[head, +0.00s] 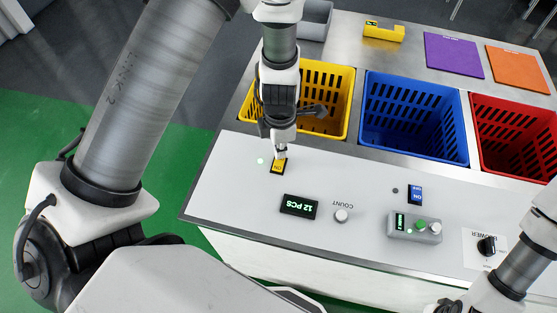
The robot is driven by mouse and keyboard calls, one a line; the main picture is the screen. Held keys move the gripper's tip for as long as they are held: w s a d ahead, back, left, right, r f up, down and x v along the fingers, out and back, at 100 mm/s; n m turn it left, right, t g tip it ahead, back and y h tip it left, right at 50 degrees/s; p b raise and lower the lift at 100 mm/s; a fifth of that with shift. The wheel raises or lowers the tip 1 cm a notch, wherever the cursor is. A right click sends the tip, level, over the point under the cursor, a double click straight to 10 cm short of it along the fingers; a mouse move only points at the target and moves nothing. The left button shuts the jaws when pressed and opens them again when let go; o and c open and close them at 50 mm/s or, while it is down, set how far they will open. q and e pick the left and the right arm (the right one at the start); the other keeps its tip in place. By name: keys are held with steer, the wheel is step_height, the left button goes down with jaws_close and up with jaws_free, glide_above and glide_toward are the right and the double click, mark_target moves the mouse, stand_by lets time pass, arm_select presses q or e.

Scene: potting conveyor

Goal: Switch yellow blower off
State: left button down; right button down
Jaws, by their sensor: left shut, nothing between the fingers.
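The yellow blower switch (278,167) is a small yellow rocker in a dark frame, marked ON, on the white panel in the head view. A small green lamp (260,161) glows to its left. My left gripper (281,154) points down at the switch from its far side, shut and empty. Its fingertips cover the switch's far edge; whether they touch it I cannot tell.
A blue switch (415,195) with a dark lamp (395,190), a 12 PCS display (299,207), a COUNT knob (341,215), a grey button box (414,229) and a black blower knob (487,246) share the panel. Yellow (347,95), blue (413,84) and red (512,107) crates stand behind.

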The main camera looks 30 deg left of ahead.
arm_select(q)
steer(key=shift+f+b, duration=0.7)
steer(key=shift+f, duration=0.4)
stand_by(0.3)
step_height(320, 180, up, 7)
steer(key=p, duration=0.8)
steer(key=shift+r, duration=0.15)
stand_by(0.3)
